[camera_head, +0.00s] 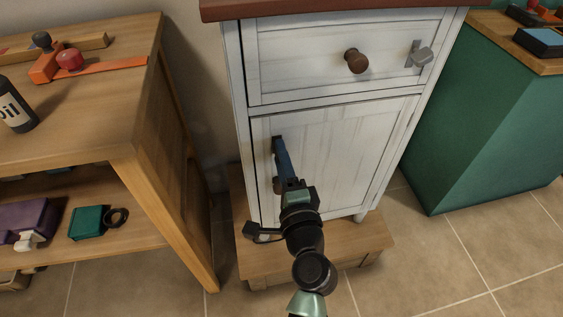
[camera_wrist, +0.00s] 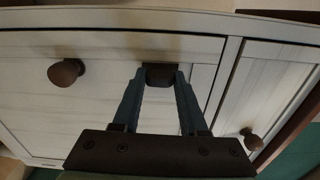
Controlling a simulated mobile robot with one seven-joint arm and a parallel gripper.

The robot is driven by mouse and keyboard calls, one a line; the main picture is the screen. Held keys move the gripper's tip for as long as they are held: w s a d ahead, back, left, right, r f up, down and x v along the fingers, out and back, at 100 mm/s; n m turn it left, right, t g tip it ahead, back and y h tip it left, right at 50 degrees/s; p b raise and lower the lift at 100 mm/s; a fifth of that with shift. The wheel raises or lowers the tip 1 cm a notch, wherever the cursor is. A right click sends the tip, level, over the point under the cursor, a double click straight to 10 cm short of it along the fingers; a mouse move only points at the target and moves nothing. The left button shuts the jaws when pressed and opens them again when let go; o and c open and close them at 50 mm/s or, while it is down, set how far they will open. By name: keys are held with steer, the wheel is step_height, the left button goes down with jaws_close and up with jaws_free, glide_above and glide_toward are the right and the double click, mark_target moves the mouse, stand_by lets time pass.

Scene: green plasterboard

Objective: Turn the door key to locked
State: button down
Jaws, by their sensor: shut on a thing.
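The white cabinet door (camera_head: 345,150) is closed below a drawer. A dark lock plate (camera_head: 276,147) sits near the door's upper left edge. My gripper (camera_head: 281,150) reaches up to it with blue fingers. In the wrist view, my gripper (camera_wrist: 160,82) is shut on the dark key (camera_wrist: 160,74), with one finger on each side of its head. Part of the dark plate shows behind the key. The key's shaft is hidden, and I cannot tell how far it is turned.
The drawer (camera_head: 300,65) above has a brown knob (camera_head: 356,61) and a grey latch-like fitting (camera_head: 420,55). Another brown knob (camera_wrist: 66,72) is on the door. A wooden shelf unit (camera_head: 140,130) stands left, a green cabinet (camera_head: 470,120) right. A low wooden step (camera_head: 370,240) lies below.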

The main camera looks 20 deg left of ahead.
steer(key=shift+n, duration=0.4)
steer(key=shift+c, duration=2.2)
jaws_free()
steer(key=shift+d, duration=0.1)
steer(key=v, duration=1.3)
